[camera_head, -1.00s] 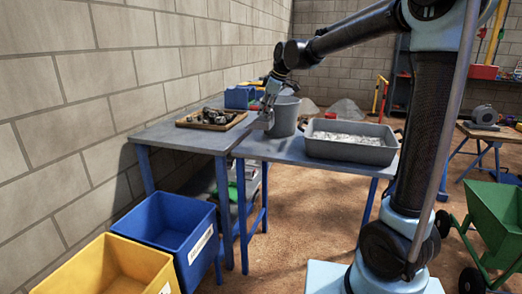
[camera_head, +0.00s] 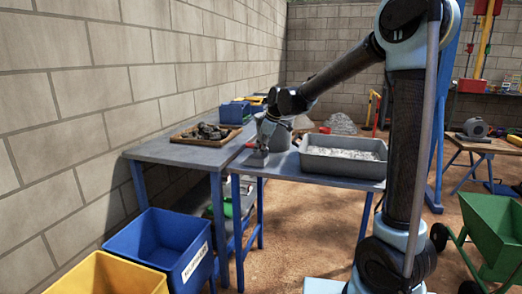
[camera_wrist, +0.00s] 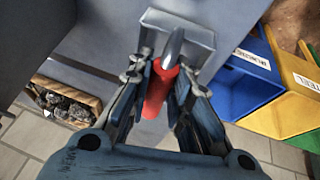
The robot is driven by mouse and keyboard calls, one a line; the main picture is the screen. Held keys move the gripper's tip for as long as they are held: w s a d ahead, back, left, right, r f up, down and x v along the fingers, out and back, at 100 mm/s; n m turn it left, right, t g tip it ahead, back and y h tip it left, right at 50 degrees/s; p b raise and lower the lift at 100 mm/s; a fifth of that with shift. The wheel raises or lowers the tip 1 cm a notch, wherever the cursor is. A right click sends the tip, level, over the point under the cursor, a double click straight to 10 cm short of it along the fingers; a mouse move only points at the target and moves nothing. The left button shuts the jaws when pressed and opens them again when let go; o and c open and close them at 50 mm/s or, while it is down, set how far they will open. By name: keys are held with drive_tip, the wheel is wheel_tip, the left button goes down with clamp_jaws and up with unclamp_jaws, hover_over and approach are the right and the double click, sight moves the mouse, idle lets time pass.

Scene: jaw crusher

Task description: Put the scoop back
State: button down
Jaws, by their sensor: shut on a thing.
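The scoop has a grey metal pan and a red handle. In the wrist view the scoop (camera_wrist: 178,40) points away from me, and my gripper (camera_wrist: 160,88) is shut on its red handle. In the head view my gripper (camera_head: 267,138) points down over the front of the blue-grey table (camera_head: 285,167). I cannot tell whether the pan touches the table.
A grey tub of pale gravel (camera_head: 343,157) stands right of my gripper, and a grey bucket (camera_head: 280,134) close behind it. A wooden tray of dark rocks (camera_head: 206,134) is to the left. Blue (camera_head: 165,248) and yellow (camera_head: 105,278) bins stand below on the floor.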

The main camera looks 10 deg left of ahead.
drive_tip(key=shift+f, duration=0.2)
drive_tip(key=c, duration=1.5)
unclamp_jaws()
drive_tip(key=shift+o, duration=0.2)
drive_tip(key=v, duration=1.2)
